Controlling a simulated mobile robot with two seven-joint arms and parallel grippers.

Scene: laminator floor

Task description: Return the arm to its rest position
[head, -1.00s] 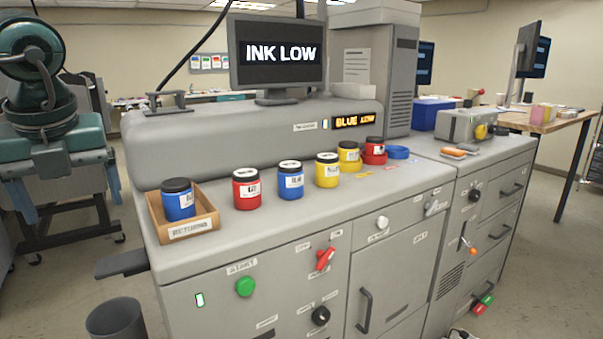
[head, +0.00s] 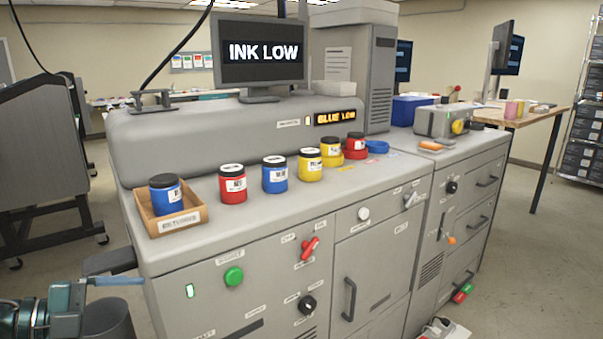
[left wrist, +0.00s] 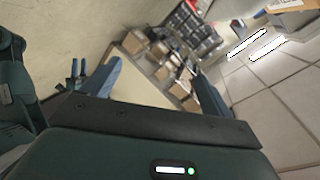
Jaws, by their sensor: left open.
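My left gripper (head: 118,281) is low at the left edge of the head view, beside the machine's front left corner. In the left wrist view (left wrist: 160,90) its two blue fingers stand wide apart with nothing between them. The teal wrist behind the fingers is partly cut off by the head view's edge. A small blue two-pronged shape (left wrist: 76,78) shows at the left of the wrist view; it looks like my right gripper, too small to judge its opening. The head view does not show my right arm.
A returns tray (head: 180,226) holds a blue jar (head: 166,195); several ink jars stand alongside. The monitor (head: 262,52) reads INK LOW.

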